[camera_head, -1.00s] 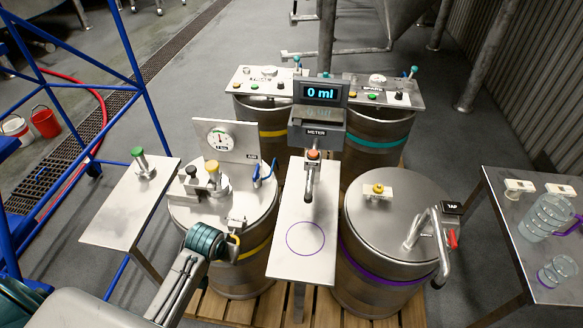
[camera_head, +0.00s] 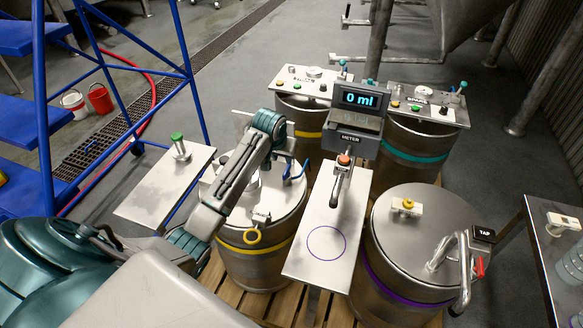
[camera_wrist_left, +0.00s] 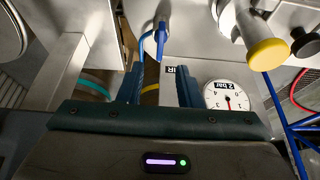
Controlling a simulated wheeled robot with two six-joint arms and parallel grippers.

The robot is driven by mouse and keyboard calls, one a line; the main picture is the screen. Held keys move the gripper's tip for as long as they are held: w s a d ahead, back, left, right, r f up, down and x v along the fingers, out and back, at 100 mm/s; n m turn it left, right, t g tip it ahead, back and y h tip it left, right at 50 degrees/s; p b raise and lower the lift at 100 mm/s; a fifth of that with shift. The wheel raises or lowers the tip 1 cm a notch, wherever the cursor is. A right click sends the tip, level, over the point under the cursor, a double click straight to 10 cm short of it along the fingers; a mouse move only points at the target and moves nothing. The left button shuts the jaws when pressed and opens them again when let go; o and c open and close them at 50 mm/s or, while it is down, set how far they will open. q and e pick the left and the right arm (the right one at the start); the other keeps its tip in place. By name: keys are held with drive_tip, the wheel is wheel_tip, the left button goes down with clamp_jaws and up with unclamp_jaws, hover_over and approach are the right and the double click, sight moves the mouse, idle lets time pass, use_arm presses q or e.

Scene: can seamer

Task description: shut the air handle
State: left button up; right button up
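The blue air handle (camera_head: 295,178) stands on the lid of the left front keg, at its right side. In the left wrist view the blue air handle (camera_wrist_left: 161,36) lies beyond and roughly between the finger tips, close to the AIR label. My left gripper (camera_wrist_left: 158,82) is open, with one finger on either side and nothing held. In the head view my left gripper (camera_head: 284,160) is over that keg, just left of and above the handle; its fingers are mostly hidden. I cannot tell whether it touches the handle. My right gripper is not in view.
The yellow knob (camera_wrist_left: 267,53) and pressure gauge (camera_wrist_left: 228,97) are close beside my left gripper. A side table (camera_head: 165,185) is at left.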

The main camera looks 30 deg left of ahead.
sight(287, 169)
use_arm(q)
drive_tip(key=x, duration=0.3)
drive_tip(key=p+x, duration=0.1)
drive_tip(key=x, duration=0.6)
drive_tip(key=shift+w+a+p, duration=0.15)
drive_tip(key=shift+w+p, duration=0.25)
clamp_jaws()
